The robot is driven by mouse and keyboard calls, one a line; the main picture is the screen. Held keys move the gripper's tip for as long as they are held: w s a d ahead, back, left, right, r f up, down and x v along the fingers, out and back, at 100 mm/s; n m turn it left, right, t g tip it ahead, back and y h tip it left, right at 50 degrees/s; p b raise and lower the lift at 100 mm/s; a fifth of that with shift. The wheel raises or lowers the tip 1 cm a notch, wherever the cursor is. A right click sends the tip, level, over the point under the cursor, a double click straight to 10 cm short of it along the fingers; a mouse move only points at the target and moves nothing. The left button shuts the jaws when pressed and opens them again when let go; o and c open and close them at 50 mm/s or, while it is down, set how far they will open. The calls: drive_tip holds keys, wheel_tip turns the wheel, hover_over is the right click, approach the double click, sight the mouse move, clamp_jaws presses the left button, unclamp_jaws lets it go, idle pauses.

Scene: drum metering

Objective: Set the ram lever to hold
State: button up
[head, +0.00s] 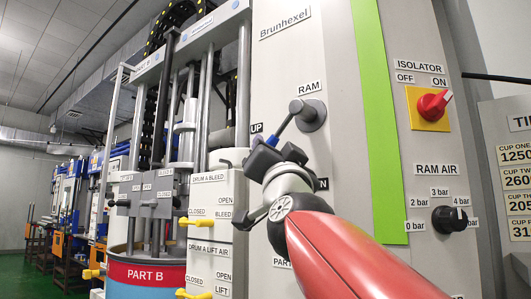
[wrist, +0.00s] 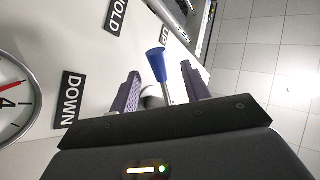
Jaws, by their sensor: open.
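The ram lever (head: 288,124) has a grey hub under the RAM label and a blue grip that slants down and left in the head view. In the wrist view its blue grip (wrist: 157,66) points toward the UP label (wrist: 164,37). The HOLD label (wrist: 118,16) and the DOWN label (wrist: 70,98) are farther left there. In the head view my gripper (head: 270,148) is at the grip's lower end and hides HOLD and most of DOWN. My gripper (wrist: 163,88) is open, with a finger on each side of the lever; I cannot tell whether either touches it.
A round gauge (wrist: 15,98) with a red needle is at the left of the wrist view. The isolator switch (head: 432,105) and RAM AIR knob (head: 449,220) are right of my arm. Yellow valve handles (head: 196,222) stick out at the left of the panel.

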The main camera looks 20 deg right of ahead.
drive_tip(key=shift+b+v, duration=0.55)
drive_tip(key=shift+v, duration=2.15)
drive_tip(key=w+a+f+n+g+y, duration=0.1)
drive_tip(key=f+n+g+y, duration=0.15)
drive_tip(key=f, duration=0.65)
drive_tip(key=a+f+n+g+y, duration=0.1)
drive_tip(key=a+f+n+g, duration=0.15)
drive_tip(key=f, duration=0.65)
drive_tip(key=w+f+n+g+y, duration=0.15)
drive_tip(key=f+g, duration=0.25)
drive_tip(key=f, duration=0.4)
drive_tip(key=s+d+f+g+h, duration=0.1)
drive_tip(key=s+f+g, duration=0.4)
drive_tip(key=f, duration=1)
drive_tip(key=s+d+f+g+h, duration=0.1)
drive_tip(key=s+f+g, duration=0.4)
drive_tip(key=s+f, duration=0.6)
wheel_tip(320, 180, down, 4)
drive_tip(key=shift+d+f+n, duration=0.1)
drive_tip(key=shift+d+n, duration=0.25)
drive_tip(key=shift+d, duration=0.1)
